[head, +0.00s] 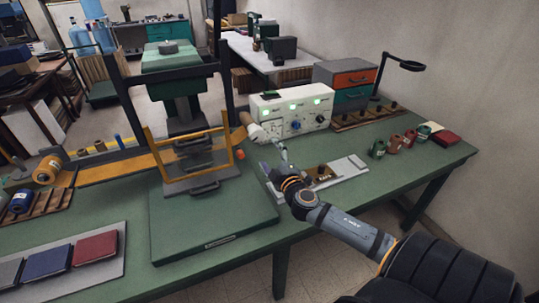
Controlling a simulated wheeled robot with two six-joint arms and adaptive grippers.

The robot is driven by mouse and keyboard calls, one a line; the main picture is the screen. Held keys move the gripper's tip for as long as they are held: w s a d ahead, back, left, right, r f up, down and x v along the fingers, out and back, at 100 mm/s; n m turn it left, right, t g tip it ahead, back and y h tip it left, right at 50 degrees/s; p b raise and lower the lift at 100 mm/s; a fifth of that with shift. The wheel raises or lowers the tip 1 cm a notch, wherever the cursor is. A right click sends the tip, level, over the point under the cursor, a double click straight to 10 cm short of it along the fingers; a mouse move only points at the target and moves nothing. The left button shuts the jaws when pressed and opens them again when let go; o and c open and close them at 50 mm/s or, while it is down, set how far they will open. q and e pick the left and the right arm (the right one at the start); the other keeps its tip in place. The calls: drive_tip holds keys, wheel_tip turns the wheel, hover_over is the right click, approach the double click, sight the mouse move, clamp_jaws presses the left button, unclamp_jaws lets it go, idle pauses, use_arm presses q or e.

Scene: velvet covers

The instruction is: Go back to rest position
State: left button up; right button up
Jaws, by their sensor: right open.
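My right arm comes in from the lower right over the green workbench (250,265). My right gripper (279,158) is in front of the cream control box (292,112), above the bench. It is small and partly lost against the box; its jaws are open, and I see nothing held in them. My left gripper and left arm are not in view.
A press with a yellow frame (163,163) stands left of my right gripper. A metal plate with brass pieces (346,168) lies beside my right forearm. Several spools (395,143) and a lamp (412,66) are at right. Book covers (95,247) lie front left.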

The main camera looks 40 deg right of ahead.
drive_tip(key=s+a+f+m+g+h, duration=0.2)
drive_tip(key=s+a+f+m+g, duration=0.1)
drive_tip(key=s+f+m+g, duration=0.6)
drive_tip(key=s+a+f+g+y, duration=0.2)
drive_tip(key=s+a+f+y, duration=0.15)
drive_tip(key=s+a, duration=0.3)
drive_tip(key=s+a+f+g+y, duration=0.25)
drive_tip(key=s+a+f, duration=0.25)
drive_tip(key=s, duration=0.3)
drive_tip(key=s+d+f+g, duration=0.1)
drive_tip(key=s+f, duration=0.1)
drive_tip(key=f, duration=1.1)
drive_tip(key=s+d+f+g, duration=0.1)
drive_tip(key=s+d+f, duration=0.1)
drive_tip(key=f, duration=1.2)
drive_tip(key=s+f, duration=1.4)
drive_tip(key=s, duration=0.3)
drive_tip(key=shift+s+d+f+m+g, duration=0.15)
drive_tip(key=shift+d+m+g, duration=0.15)
drive_tip(key=shift+g, duration=0.05)
